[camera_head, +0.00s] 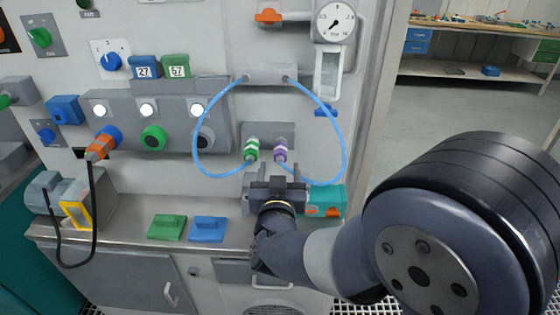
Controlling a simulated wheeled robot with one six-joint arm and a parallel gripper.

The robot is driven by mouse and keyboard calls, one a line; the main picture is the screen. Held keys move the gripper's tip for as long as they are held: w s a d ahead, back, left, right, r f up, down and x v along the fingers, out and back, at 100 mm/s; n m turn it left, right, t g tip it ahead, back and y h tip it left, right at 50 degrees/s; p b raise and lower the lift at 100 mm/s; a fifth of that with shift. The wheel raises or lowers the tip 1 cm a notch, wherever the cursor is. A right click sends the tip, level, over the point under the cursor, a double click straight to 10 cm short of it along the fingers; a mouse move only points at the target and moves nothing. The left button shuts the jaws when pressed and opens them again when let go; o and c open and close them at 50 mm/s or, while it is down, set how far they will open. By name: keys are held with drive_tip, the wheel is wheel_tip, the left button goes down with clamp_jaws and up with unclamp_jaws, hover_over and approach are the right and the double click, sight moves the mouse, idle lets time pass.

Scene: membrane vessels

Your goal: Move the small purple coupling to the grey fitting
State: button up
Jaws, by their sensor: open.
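The small purple coupling (281,151) sits upright at the right side of a grey block (268,130) on the panel, on the end of a blue tube (342,140). A green coupling (251,150) sits to its left on the other blue tube (197,128). My gripper (277,182) is open just below the two couplings in the picture and appears apart from the purple one. It hides part of the panel behind it. I cannot single out the grey fitting with certainty; it may be behind my gripper.
A grey bar (266,73) above holds the tubes' upper ends. A teal box (326,200) stands just right of my gripper. Green (167,227) and blue (209,229) blocks lie on the ledge to the left. A gauge (335,21) is at upper right.

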sight(280, 163)
drive_tip(key=shift+s+a, duration=0.1)
drive_tip(key=shift+s, duration=2.3)
drive_tip(key=shift+w, duration=0.15)
drive_tip(key=w, duration=0.5)
drive_tip(key=w+p, duration=0.1)
drive_tip(key=w, duration=0.4)
drive_tip(key=shift+w+d, duration=0.2)
drive_tip(key=shift+w, duration=0.1)
drive_tip(key=shift+s, duration=0.2)
drive_tip(key=shift+s, duration=0.15)
